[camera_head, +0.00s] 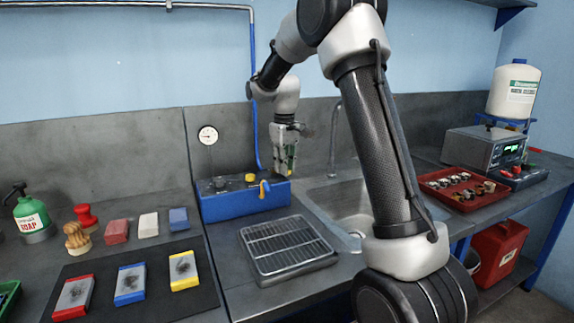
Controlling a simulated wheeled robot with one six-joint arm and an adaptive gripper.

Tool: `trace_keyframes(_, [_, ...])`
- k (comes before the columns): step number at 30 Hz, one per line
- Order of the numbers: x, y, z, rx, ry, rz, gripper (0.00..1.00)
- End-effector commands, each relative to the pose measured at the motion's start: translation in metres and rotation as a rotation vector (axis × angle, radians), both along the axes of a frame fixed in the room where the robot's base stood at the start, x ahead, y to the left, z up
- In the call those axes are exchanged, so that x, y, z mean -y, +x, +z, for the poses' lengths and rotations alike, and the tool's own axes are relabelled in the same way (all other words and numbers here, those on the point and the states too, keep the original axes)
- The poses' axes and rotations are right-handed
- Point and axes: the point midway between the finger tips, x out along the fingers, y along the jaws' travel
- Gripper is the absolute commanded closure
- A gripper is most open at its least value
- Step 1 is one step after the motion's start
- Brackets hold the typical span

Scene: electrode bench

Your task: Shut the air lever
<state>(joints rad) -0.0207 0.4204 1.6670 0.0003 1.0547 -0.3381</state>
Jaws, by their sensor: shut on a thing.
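A blue box (240,203) stands against the back wall, left of the sink. A small orange-yellow lever (264,188) sits at its top front edge, to the right, near the lower end of a blue hose (257,135); it looks roughly upright, but its exact setting is too small to tell. My gripper (286,172) points down above the right end of the box, to the right of the lever and apart from it in the picture.
A wire rack on a tray (285,250) lies in front of the box. The sink (352,212) is to the right. A yellow knob (250,178) is on the box, and a gauge (208,135) is on the wall. Three framed pads lie on a dark mat (195,305) at left.

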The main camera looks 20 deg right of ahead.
Motion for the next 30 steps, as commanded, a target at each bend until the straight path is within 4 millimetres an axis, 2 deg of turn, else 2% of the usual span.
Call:
trace_keyframes(6, [-0.009,-0.002,0.001,0.002,0.0,-0.169,1.0])
trace_keyframes(15, [-0.016,-0.003,0.001,0.002,0.0,-0.323,1.0])
trace_keyframes(30, [-0.019,-0.002,0.001,0.003,0.0,-0.38,1.0])
